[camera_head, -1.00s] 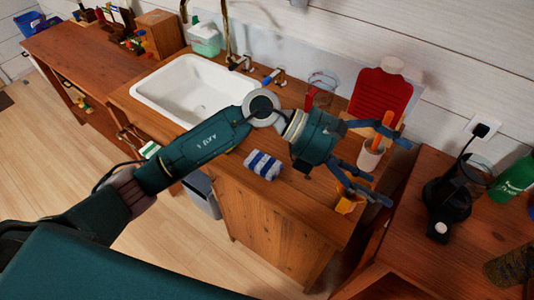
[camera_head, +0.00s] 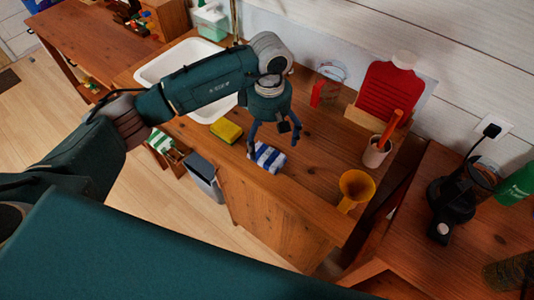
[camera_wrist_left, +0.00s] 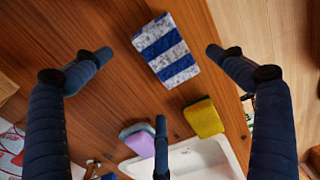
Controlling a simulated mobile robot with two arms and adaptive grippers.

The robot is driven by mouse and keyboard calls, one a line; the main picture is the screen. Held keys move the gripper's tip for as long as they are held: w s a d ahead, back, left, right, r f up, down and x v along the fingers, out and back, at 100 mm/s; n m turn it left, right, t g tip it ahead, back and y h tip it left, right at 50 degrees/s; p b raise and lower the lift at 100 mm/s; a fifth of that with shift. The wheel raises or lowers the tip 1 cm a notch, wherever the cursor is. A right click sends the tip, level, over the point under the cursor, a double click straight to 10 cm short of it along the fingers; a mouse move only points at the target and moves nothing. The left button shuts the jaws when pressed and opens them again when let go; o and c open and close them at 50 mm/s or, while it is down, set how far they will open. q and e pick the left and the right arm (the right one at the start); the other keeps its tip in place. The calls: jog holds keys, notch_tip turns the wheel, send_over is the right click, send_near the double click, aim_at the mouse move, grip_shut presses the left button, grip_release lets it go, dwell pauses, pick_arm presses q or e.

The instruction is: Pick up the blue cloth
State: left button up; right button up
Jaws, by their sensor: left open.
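The blue cloth (camera_head: 268,157) is a folded, blue and white striped piece lying on the wooden counter near its front edge. It also shows in the left wrist view (camera_wrist_left: 166,50), at the top middle. My left gripper (camera_head: 272,146) points down just above the cloth in the head view and partly hides it. In the left wrist view its fingers (camera_wrist_left: 158,62) are wide apart, with the cloth between and beyond them and nothing held. My right gripper is not in view.
A yellow sponge (camera_head: 226,132) lies left of the cloth, near the white sink (camera_head: 156,70). A yellow funnel (camera_head: 355,190) and a pinkish cup (camera_head: 376,153) stand to the right.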

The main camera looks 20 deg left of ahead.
aim_at(269, 151)
pick_arm(q)
notch_tip(269, 151, down, 4)
jog(key=shift+s+r+p, duration=0.15)
jog(key=shift+p, duration=0.8)
jog(key=shift+f, duration=0.55)
jog(key=c, duration=1.1)
